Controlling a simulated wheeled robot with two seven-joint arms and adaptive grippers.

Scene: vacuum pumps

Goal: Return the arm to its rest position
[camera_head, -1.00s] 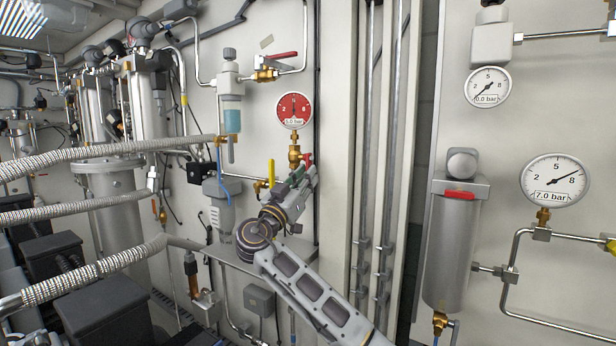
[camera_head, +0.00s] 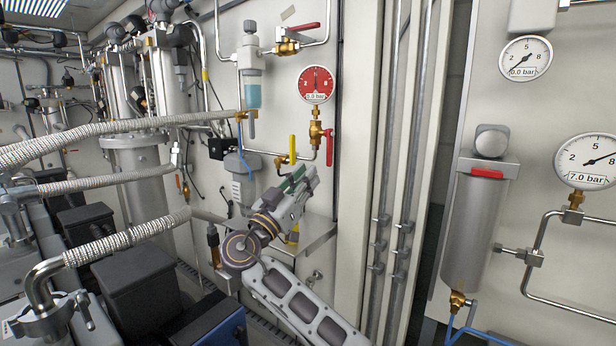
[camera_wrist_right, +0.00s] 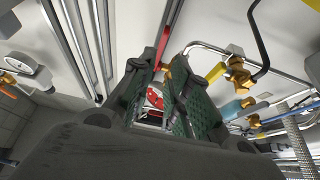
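My right arm reaches up from the bottom of the head view. Its gripper (camera_head: 300,178), with green finger pads, is beside the wall piping, just below and left of the red-handled valve (camera_head: 329,148) under the red gauge (camera_head: 316,84). In the right wrist view the two fingers of the right gripper (camera_wrist_right: 163,88) stand apart with nothing between them. The red gauge (camera_wrist_right: 154,98) shows through the gap, and a red lever (camera_wrist_right: 163,45) is beyond the fingertips. My left gripper is not in view.
Braided hoses (camera_head: 110,126) cross the left side. Vertical pipes (camera_head: 388,160) and a grey cylinder (camera_head: 475,225) stand to the right.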

